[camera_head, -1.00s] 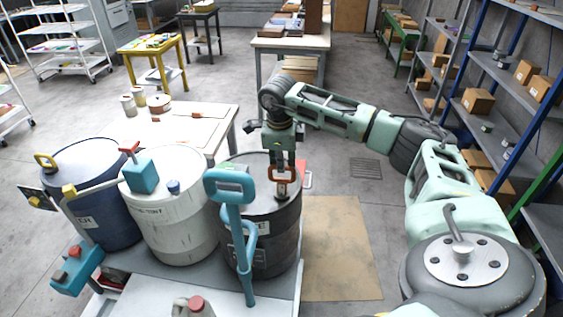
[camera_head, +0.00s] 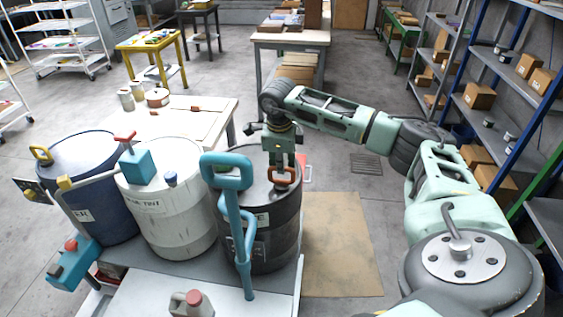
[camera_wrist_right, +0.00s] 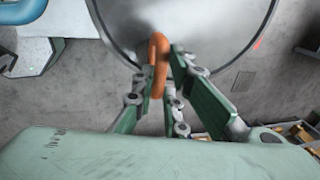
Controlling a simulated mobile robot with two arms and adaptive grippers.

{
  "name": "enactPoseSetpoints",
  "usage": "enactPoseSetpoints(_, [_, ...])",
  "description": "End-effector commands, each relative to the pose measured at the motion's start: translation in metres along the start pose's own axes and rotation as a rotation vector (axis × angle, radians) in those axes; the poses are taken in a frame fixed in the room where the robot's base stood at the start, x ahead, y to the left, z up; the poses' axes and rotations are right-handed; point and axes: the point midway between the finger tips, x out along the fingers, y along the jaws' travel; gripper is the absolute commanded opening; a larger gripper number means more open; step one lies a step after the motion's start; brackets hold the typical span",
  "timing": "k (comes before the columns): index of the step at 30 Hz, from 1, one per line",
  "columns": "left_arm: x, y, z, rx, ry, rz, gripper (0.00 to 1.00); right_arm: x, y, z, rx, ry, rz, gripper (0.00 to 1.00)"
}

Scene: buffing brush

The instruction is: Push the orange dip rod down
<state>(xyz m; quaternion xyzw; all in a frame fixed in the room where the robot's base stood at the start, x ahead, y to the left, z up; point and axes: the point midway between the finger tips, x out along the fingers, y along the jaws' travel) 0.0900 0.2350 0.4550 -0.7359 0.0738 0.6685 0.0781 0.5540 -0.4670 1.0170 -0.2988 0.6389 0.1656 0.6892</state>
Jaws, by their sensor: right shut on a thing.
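The orange dip rod's loop handle (camera_head: 284,180) shows low over the top of the black drum (camera_head: 270,245). My right gripper (camera_head: 282,166) points down from above and is shut on this handle. In the right wrist view the orange handle (camera_wrist_right: 157,62) lies between the fingers of my right gripper (camera_wrist_right: 160,72), with the round drum lid (camera_wrist_right: 205,25) behind it. The part of the rod below the handle is hidden. My left gripper is not in view.
A teal handle (camera_head: 237,225) stands close in front of the black drum. A white drum (camera_head: 170,215) and a blue drum (camera_head: 95,195) stand to its left on the grey platform (camera_head: 190,275). Shelves (camera_head: 520,75) line the right side. Floor right of the drum is open.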

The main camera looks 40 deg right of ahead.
Motion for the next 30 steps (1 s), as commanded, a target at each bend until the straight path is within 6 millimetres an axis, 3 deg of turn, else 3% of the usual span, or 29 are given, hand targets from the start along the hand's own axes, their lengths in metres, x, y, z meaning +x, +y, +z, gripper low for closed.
enactPoseSetpoints(1, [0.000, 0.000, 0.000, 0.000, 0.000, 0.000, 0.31, 0.004, 0.005, 0.000, -0.004, 0.006, 0.011, 0.00])
enactPoseSetpoints(2, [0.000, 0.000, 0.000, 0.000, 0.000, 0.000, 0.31, 0.004, 0.005, 0.000, -0.004, 0.007, 0.012, 0.15])
enactPoseSetpoints(7, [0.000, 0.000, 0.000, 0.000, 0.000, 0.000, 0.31, 0.004, 0.004, 0.000, -0.004, 0.006, 0.010, 0.30])
enactPoseSetpoints(20, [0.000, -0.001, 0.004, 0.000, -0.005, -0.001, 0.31, -0.008, 0.002, 0.000, -0.002, 0.003, 0.004, 0.30])
enactPoseSetpoints(30, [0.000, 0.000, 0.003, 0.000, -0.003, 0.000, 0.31, -0.076, 0.002, 0.001, -0.002, 0.001, 0.004, 0.30])
